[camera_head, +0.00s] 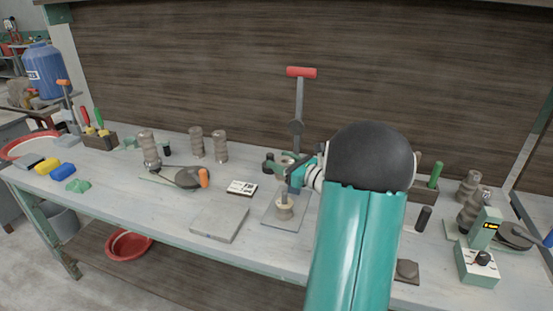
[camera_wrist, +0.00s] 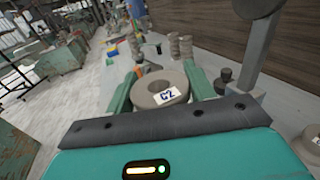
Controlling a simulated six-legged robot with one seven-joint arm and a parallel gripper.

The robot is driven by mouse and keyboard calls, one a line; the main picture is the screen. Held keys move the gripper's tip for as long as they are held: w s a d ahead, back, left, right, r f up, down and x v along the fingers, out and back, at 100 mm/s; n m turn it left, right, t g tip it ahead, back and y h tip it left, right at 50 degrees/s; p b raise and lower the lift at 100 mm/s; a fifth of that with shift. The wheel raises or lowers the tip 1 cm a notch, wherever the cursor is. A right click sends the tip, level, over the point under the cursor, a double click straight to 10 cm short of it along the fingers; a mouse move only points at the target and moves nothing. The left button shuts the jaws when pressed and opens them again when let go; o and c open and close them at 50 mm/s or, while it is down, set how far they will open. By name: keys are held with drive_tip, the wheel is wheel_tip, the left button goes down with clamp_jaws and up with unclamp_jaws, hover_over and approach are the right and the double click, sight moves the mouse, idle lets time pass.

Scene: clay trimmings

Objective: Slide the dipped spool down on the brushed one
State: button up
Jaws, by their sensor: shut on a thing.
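A grey ring-shaped spool (camera_wrist: 158,82) with a white "C2" label sits between the two green fingers of my gripper (camera_wrist: 160,86) in the wrist view. My gripper (camera_head: 287,163) is shut on it. In the head view it holds the spool above a pale lower spool (camera_head: 284,212), with a clear gap between them. The lower spool stands upright on a thin plate (camera_head: 288,225), with a short light stub on top. My arm hides part of the held spool, and I cannot tell how exactly the two line up.
An upright lever with a red handle (camera_head: 301,72) rises just behind my gripper. A grey slab (camera_head: 220,221) and a small card (camera_head: 242,188) lie to the left. Several ridged spools (camera_head: 196,142) stand at the back left. A green box device (camera_head: 479,264) is at the right.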

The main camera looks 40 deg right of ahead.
drive_tip(key=shift+w+d+f, duration=0.1)
drive_tip(key=shift+w+f, duration=0.05)
drive_tip(key=shift+f, duration=0.25)
drive_tip(key=shift+s+f, duration=0.2)
drive_tip(key=shift+f, duration=0.05)
wheel_tip(320, 180, down, 3)
drive_tip(key=shift+r, duration=0.1)
drive_tip(key=shift+f, duration=0.55)
drive_tip(key=shift+w, duration=0.1)
drive_tip(key=shift+f, duration=0.5)
idle(0.8)
drive_tip(key=shift+f, duration=0.4)
drive_tip(key=shift+f, duration=0.65)
